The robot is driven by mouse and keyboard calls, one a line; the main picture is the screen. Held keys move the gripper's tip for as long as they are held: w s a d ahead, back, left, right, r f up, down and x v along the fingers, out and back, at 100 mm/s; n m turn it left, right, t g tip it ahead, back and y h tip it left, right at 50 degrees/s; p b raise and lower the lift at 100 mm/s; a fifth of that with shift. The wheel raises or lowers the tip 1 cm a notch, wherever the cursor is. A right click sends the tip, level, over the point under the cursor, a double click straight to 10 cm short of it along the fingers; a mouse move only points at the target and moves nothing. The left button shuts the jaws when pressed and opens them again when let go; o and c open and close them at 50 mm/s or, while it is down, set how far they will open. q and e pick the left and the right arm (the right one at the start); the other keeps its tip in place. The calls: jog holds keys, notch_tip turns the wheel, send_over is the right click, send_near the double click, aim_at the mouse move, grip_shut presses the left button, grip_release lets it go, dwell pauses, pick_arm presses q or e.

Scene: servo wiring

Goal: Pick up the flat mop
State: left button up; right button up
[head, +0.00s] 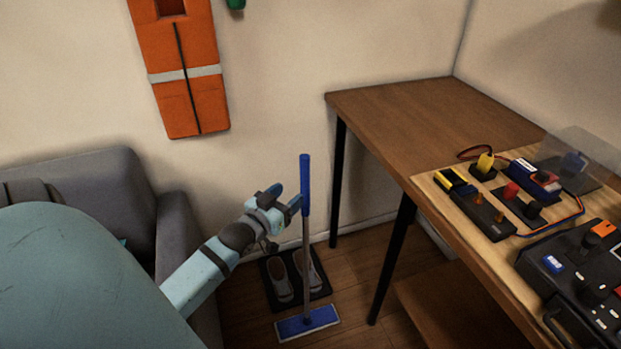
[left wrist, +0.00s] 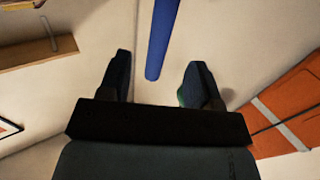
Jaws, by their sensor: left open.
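The flat mop stands upright on the wooden floor in the head view, with a blue grip (head: 305,184) at the top of a grey pole and a flat blue head (head: 307,323) at the bottom. My left gripper (head: 286,200) is open beside the lower part of the blue grip. In the left wrist view the blue grip (left wrist: 162,40) shows beyond and between the two open fingertips (left wrist: 157,75). Its end sits at about the level of the fingertips, and whether it touches them I cannot tell. My right gripper is not in view.
A wooden table (head: 400,105) with a wiring board (head: 430,185) stands to the right, its black legs near the mop. Shoes on a black tray (head: 268,290) lie behind the mop. A grey armchair (head: 85,180) is at left.

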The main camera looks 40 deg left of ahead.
aim_at(309, 178)
pick_arm(q)
jog(key=w, duration=0.3)
jog(key=w+b, duration=0.1)
jog(key=w, duration=0.2)
jog(key=w+a, duration=0.1)
jog(key=w, duration=0.2)
jog(key=shift+w+f, duration=0.15)
jog(key=shift+c, duration=0.5)
grip_shut()
